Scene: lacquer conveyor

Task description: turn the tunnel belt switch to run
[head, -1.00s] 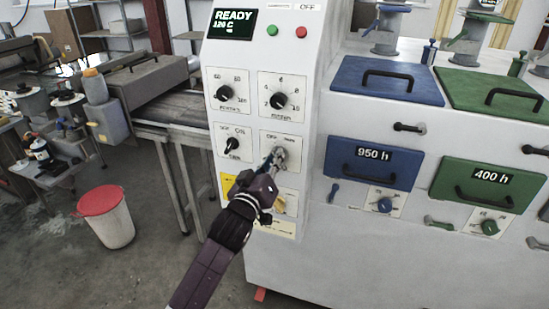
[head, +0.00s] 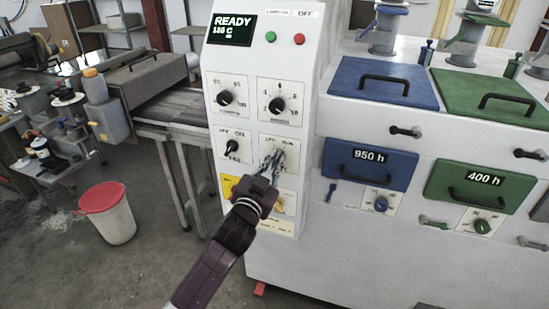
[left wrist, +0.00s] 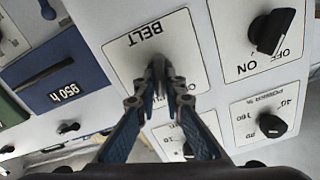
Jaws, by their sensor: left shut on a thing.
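The tunnel belt switch sits on a white plate (head: 267,140) on the front of the control cabinet. In the left wrist view the plate (left wrist: 122,50) appears upside down and reads BELT. My left gripper (head: 273,157) reaches up from below with its fingertips at the middle of this plate. In the left wrist view the gripper (left wrist: 169,78) is shut on the switch knob, and its fingers hide most of the knob. I cannot tell which way the knob points. My right gripper is not in view.
An OFF/ON switch (head: 232,147) is close on the left, with two dials above. The display (head: 232,29) reads READY. Blue (head: 368,163) and green (head: 472,187) drawer fronts stand to the right. A red-lidded bucket (head: 105,213) stands on the floor at left.

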